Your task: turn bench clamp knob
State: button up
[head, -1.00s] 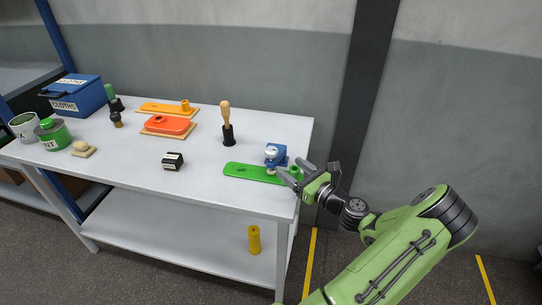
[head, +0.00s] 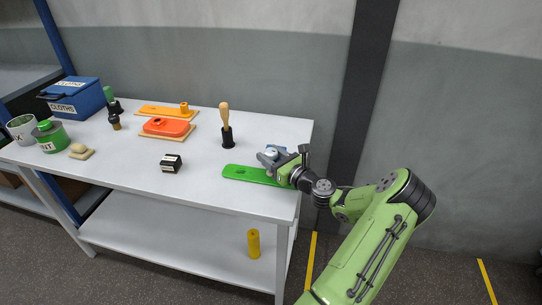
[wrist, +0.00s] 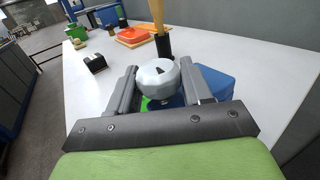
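The bench clamp (head: 283,149) has a blue body and stands near the right end of the white bench. Its knob (wrist: 156,78) is round and pale grey with a dark notch on top. My gripper (head: 284,156) is at the clamp and partly hides it in the head view. In the wrist view my gripper (wrist: 159,70) is open, with one finger on each side of the knob. The gaps are small, and I cannot tell whether either finger touches it. The blue clamp body (wrist: 212,82) shows behind the right finger.
A green plate (head: 250,174) lies left of the clamp. A wooden-handled tool in a black holder (head: 227,130) stands behind it. A black box (head: 171,163), an orange piece (head: 166,127) and several containers are farther left. Bare bench (head: 205,150) lies between.

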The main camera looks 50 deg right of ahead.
jog(key=shift+c, duration=1)
jog(key=shift+r+m+h+p, duration=0.1)
jog(key=shift+m+h+p, duration=0.2)
jog(key=shift+h+p, duration=0.1)
jog(key=shift+m+h, duration=0.3)
jog(key=shift+h, duration=0.2)
jog(key=m+g+h+p, duration=0.1)
jog(key=m+h, duration=0.1)
jog(key=h, duration=0.1)
jog(key=shift+w+a+g, duration=0.1)
jog(key=shift+g, duration=0.3)
jog(key=m+g+h+b, duration=0.3)
jog(key=h, duration=0.1)
jog(key=shift+f, duration=0.25)
jog(key=m+g+h+b, duration=0.2)
jog(key=m+g+b, duration=0.1)
jog(key=shift+r+h, duration=0.2)
jog(key=shift+h, duration=0.1)
jog(key=shift+g, duration=0.3)
